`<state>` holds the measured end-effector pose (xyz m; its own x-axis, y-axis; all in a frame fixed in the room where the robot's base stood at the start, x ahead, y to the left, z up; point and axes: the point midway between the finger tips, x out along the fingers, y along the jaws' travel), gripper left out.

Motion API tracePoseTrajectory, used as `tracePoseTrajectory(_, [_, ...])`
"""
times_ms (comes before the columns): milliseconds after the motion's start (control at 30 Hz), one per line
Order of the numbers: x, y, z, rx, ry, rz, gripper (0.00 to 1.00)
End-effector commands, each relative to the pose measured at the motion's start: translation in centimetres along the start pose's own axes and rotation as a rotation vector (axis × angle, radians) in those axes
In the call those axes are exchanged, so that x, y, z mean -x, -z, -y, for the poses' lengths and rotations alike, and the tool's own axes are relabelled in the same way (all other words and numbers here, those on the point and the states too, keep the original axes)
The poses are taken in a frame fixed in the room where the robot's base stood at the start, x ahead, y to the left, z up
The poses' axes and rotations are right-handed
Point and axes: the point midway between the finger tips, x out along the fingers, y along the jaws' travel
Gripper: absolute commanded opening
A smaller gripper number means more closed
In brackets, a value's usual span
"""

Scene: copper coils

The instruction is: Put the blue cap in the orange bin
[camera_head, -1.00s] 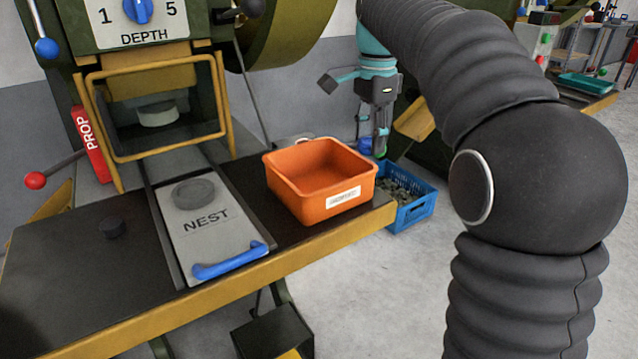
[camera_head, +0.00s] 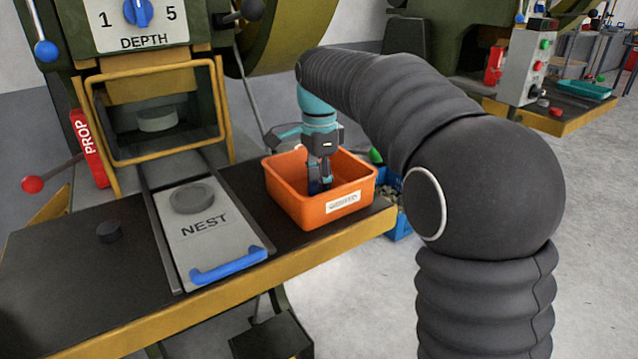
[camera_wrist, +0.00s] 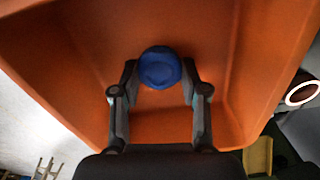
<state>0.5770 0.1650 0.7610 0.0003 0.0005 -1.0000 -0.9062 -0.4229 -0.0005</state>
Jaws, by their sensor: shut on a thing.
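The orange bin (camera_head: 297,203) stands on the dark bench top, right of the nest plate, with a white label on its front. My gripper (camera_head: 319,187) points down into the bin, its fingertips below the rim. In the wrist view my gripper (camera_wrist: 160,80) is shut on the blue cap (camera_wrist: 160,68), which sits between the fingertips. The orange bin's floor and walls (camera_wrist: 215,40) fill the view behind the cap. In the head view the cap is mostly hidden by the fingers and the bin. I cannot tell whether it touches the bin floor.
The nest plate (camera_head: 208,230) with a blue handle (camera_head: 228,266) lies left of the bin. A dark round piece (camera_head: 110,232) is on the bench further left. The press guard frame (camera_head: 150,110) stands behind. A blue crate (camera_head: 400,222) is on the floor beyond the bench's right end.

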Motion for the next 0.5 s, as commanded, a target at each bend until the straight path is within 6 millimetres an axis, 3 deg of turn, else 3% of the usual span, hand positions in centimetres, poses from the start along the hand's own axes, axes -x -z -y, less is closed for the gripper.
tracePoseTrajectory(367, [-0.50,0.01,-0.02,0.000,0.000,0.000,0.13])
tracePoseTrajectory(400, [-0.54,0.01,-0.02,0.000,0.000,0.000,0.47])
tracePoseTrajectory(500, [-0.49,0.01,-0.01,0.000,0.001,0.000,0.69])
